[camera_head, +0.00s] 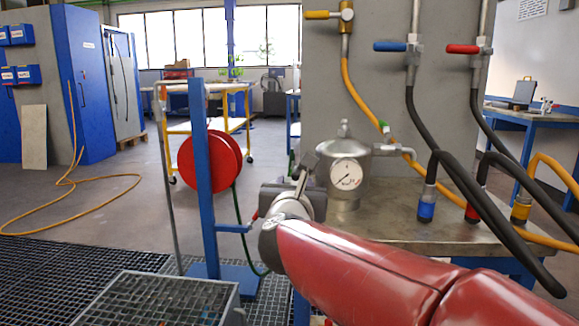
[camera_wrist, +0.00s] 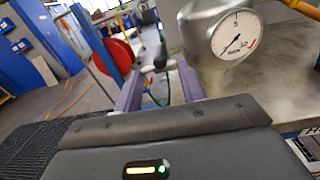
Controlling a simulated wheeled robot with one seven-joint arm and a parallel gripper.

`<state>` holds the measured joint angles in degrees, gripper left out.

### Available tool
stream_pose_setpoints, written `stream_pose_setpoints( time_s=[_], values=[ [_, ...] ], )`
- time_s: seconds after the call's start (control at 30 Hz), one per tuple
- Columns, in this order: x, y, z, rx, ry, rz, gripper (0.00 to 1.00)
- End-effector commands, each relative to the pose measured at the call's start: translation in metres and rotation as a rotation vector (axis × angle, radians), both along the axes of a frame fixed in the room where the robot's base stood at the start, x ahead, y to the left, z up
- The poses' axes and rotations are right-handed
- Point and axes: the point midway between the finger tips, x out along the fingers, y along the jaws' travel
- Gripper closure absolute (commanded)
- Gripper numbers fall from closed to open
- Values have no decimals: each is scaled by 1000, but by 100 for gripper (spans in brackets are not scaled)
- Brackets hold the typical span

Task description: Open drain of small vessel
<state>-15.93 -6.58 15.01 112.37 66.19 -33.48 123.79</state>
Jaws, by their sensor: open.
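The small vessel (camera_head: 345,197) is a grey metal pot with a round white pressure gauge (camera_head: 346,174), standing at the left end of a metal-topped bench. In the wrist view the vessel (camera_wrist: 204,62) and its gauge (camera_wrist: 236,34) are close, at the upper right. My gripper (camera_head: 305,168) is just left of the vessel in the head view. In the wrist view my gripper (camera_wrist: 160,88) has its two fingers apart with nothing held between them. A small red part (camera_head: 255,215) shows left of my wrist; I cannot tell whether it is the drain handle. My wrist hides the vessel's lower left side.
A red hose reel (camera_head: 210,160) on a blue post (camera_head: 203,205) stands left of my gripper. Black and orange hoses hang over the bench top (camera_head: 400,225) at right. A grating box (camera_head: 160,300) is at front left. A yellow cart (camera_head: 195,127) stands behind.

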Motion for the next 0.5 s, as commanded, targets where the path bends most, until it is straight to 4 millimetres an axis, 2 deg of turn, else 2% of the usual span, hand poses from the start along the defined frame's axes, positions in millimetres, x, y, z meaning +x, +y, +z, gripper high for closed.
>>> stream_pose_setpoints(
  time_s=[0.1, 0.23, 0.5],
  values=[
    [5, 1, -1, 114, -1, -38, 60],
    [17, 0, 0, 136, -2, -47, 60],
    [60, -2, 0, 130, 0, -44, 60]
  ],
)
